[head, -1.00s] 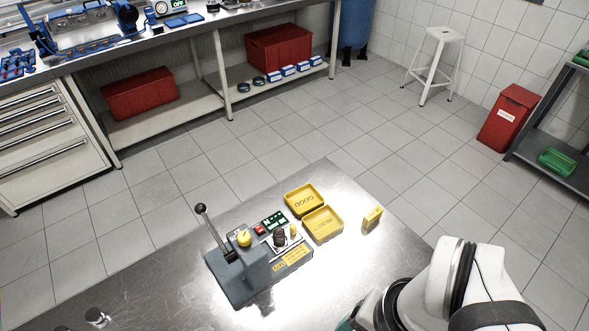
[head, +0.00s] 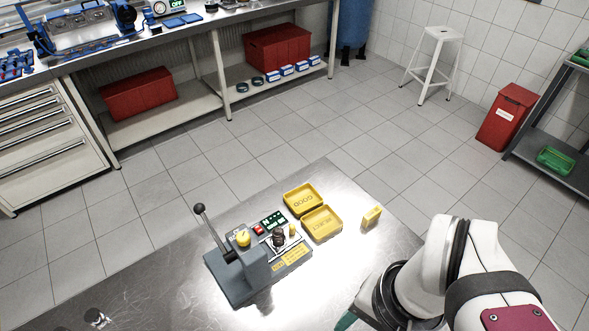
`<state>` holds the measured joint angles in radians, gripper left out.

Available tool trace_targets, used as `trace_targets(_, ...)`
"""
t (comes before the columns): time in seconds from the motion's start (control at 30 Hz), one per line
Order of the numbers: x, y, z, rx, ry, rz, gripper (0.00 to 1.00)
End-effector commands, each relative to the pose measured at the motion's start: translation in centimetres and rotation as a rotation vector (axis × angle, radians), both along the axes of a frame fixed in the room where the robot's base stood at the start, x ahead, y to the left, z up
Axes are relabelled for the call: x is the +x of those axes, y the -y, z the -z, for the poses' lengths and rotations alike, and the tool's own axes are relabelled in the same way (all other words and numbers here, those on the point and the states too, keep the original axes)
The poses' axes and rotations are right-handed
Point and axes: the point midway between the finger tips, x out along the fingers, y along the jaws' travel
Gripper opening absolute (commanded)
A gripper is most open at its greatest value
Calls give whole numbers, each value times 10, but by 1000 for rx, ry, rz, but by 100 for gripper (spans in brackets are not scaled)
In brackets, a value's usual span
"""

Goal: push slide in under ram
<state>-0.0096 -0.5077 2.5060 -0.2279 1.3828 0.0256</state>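The grey press (head: 238,280) stands on the steel table, with a lever and black knob (head: 199,208) rising at its left. The slide (head: 283,243) is at the right side of the press base and carries a dark cylindrical part (head: 278,238) and a small yellow piece (head: 292,230). The slide sits to the right of the press head. The ram's underside is hidden by the head.
Yellow trays marked GOOD (head: 303,198) and REJECT (head: 322,224) lie behind and right of the press. A small yellow box (head: 371,217) stands further right. A small metal cup (head: 96,317) is at the front left.

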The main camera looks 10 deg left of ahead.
Motion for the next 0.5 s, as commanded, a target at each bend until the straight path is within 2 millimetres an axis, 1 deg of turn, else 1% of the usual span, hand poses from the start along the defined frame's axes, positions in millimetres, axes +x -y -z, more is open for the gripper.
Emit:
trace_targets(0.07,43,-7,-15,-21,-7,-30,51)
trace_targets(0.1,74,-14,-22,-36,-8,-48,51)
trace_targets(0.17,125,-31,-27,-63,-6,-76,51)
trace_targets(0.2,156,-45,-25,-80,-1,-94,51)
trace_targets(0.27,198,-69,-17,-103,6,-116,51)
trace_targets(0.3,220,-85,-9,-115,10,-129,51)
trace_targets(0.4,258,-116,10,-138,24,-150,51)
trace_targets(0.5,274,-132,22,-149,32,-158,51)
